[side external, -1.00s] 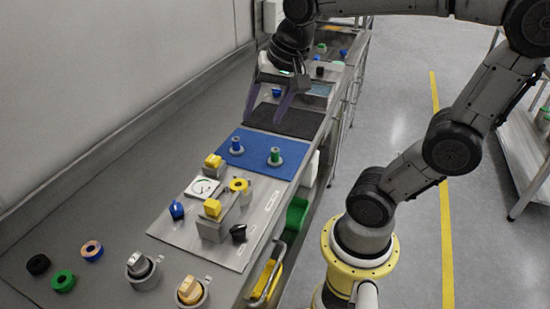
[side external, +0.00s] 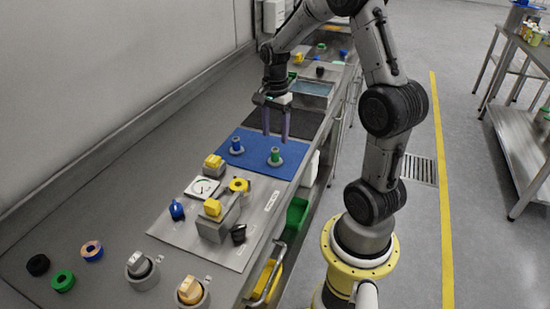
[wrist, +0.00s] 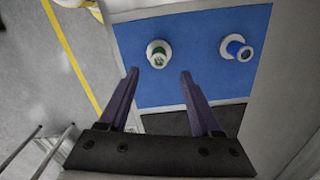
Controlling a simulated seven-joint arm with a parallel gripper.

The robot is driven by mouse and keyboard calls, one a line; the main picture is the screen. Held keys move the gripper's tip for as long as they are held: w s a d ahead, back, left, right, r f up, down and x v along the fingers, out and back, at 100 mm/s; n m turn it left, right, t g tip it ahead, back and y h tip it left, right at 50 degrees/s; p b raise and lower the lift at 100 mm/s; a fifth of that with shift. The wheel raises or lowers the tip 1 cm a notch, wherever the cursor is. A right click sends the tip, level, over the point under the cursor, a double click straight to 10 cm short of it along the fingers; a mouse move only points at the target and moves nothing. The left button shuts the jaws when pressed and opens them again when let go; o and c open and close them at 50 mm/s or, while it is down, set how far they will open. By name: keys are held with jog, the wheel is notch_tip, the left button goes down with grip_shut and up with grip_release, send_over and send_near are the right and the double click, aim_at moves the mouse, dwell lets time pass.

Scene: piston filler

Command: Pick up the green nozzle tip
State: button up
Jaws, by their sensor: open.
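The green nozzle tip (side external: 275,155) stands upright on a grey round base at the right part of the blue mat (side external: 240,165). In the wrist view the green nozzle tip (wrist: 158,57) shows from above, beyond my fingertips and roughly in line with the gap between them. My gripper (side external: 276,137) is open and empty, pointing down above the mat's far edge, behind the green tip. In the wrist view its two purple fingers (wrist: 159,72) are spread apart. A blue nozzle tip (side external: 236,144) stands on a similar base to the left on the same mat.
A steel panel in front of the mat carries yellow blocks (side external: 213,208), a gauge (side external: 203,188), a blue knob (side external: 177,210) and a black knob (side external: 238,233). Several rings and knobs lie nearer the camera. A wall runs along the left.

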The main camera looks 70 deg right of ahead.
aim_at(275, 149)
jog(key=f, duration=0.7)
jog(key=shift+s+a+f, duration=0.1)
jog(key=shift+a+f, duration=0.05)
jog(key=shift+a, duration=0.05)
grip_shut()
